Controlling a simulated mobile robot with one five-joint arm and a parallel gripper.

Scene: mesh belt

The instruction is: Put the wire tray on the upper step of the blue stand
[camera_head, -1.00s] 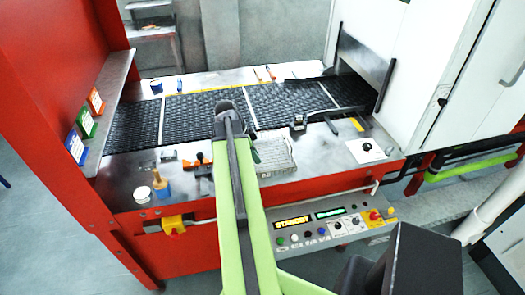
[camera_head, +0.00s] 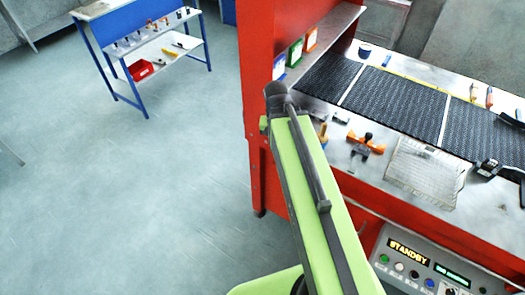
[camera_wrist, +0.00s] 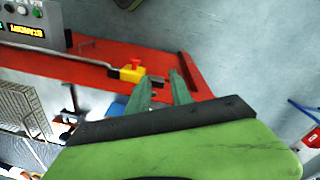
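The wire tray (camera_head: 428,170) is a pale mesh tray lying flat on the metal ledge in front of the black belt. It also shows at the left edge of the wrist view (camera_wrist: 22,108). The blue stand (camera_head: 122,82) is at the upper left, across the floor. Its upper step (camera_head: 140,38) holds several small tools. My arm hides the gripper in the head view.
A red machine frame (camera_head: 262,60) stands between the ledge and the open floor. An orange-handled tool (camera_head: 367,145) lies left of the tray, and a black clamp-like tool (camera_head: 490,167) lies right of it. A control panel (camera_head: 430,262) is below. The grey floor (camera_head: 120,190) is clear.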

